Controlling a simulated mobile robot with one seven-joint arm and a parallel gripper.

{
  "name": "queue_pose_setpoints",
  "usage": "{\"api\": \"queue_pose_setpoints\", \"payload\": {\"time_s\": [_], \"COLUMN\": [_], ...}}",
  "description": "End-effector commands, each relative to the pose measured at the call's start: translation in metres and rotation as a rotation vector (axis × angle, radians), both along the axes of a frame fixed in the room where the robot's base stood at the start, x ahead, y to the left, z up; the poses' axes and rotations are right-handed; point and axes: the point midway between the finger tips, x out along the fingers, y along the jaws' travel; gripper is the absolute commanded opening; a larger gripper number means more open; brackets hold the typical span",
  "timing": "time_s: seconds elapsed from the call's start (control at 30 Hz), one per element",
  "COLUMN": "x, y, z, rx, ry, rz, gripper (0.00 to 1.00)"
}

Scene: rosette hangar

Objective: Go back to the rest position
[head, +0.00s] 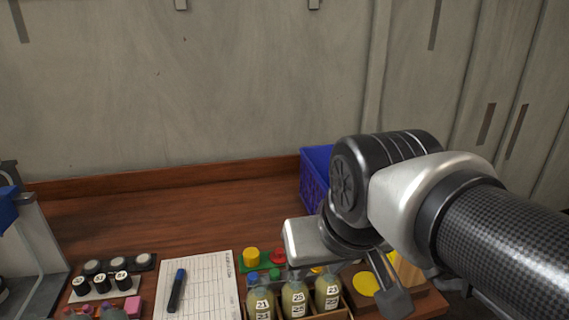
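My arm reaches in from the right side of the head view, and my gripper (393,297) points down over the front right of the wooden bench. One dark grey finger shows clearly, close to a wooden block with a yellow disc (366,284). The other finger is not clear, so I cannot tell whether the gripper is open or shut, or whether it touches anything.
Labelled bottles (294,300) stand in a wooden crate below my gripper. Behind them is a board with coloured knobs (251,256). A blue crate (316,178) is partly behind my arm. A sheet (207,277) with a marker (177,290) lies left. The bench's back middle is clear.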

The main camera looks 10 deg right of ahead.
Motion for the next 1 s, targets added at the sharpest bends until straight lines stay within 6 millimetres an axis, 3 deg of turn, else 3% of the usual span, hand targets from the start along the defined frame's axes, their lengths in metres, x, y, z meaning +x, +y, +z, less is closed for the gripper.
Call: {"api": "queue_pose_setpoints", "payload": {"time_s": [0.47, 0.57, 0.9, 1.0], "x": [-0.007, -0.007, -0.006, -0.006], "y": [0.001, 0.001, 0.001, 0.001], "z": [0.005, 0.019, 0.112, 0.129], "rx": [-0.007, -0.007, -0.007, -0.007], "ry": [-0.009, -0.009, -0.01, -0.01], "rz": [0.027, 0.027, 0.026, 0.026], "gripper": [0.36, 0.36, 0.36, 0.36]}}
